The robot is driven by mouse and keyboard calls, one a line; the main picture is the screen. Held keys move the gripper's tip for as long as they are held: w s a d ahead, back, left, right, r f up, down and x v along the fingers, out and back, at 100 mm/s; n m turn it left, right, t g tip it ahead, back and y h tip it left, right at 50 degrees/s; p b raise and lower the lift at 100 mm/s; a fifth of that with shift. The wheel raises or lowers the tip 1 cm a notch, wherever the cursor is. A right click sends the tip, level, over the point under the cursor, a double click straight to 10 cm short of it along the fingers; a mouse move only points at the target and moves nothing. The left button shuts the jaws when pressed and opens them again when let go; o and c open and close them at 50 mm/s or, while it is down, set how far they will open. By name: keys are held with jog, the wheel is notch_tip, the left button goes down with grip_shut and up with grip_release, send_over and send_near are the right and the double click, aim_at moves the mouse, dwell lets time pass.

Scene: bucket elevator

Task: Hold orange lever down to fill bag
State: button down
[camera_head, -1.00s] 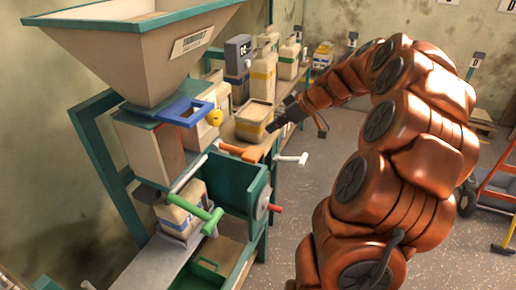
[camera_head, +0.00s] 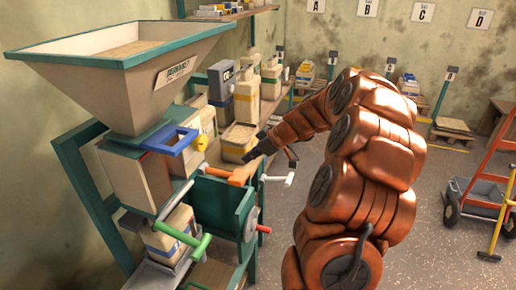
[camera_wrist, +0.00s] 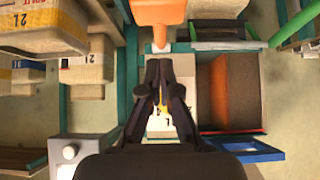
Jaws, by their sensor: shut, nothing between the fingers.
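The orange lever (camera_head: 238,175) sticks out at the top of the green-framed machine, right of the hopper. In the wrist view the orange lever (camera_wrist: 158,12) is at the top edge, just beyond my fingertips. My gripper (camera_head: 248,158) is shut and empty, close beside the lever's end; I cannot tell whether they touch. The gripper's dark fingers (camera_wrist: 158,64) meet at their tips in the wrist view. A bag (camera_head: 172,235) with a blue and yellow band stands under the spout, partly hidden by the green handle.
A green handle (camera_head: 195,248) and a white-tipped lever (camera_head: 277,180) stick out nearby. An open bin (camera_head: 238,142) and containers stand behind. A red cart (camera_head: 490,190) stands right on open floor.

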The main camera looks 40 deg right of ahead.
aim_at(236, 175)
jog(key=f, duration=0.1)
jog(key=w+a+f+p, duration=0.1)
jog(key=f, duration=0.1)
jog(key=w+f, duration=0.1)
jog(key=shift+a+f+p, duration=0.15)
jog(key=shift+f+p, duration=0.05)
jog(key=shift+p, duration=0.15)
jog(key=shift+f, duration=1.05)
jog(key=shift+f, duration=0.1)
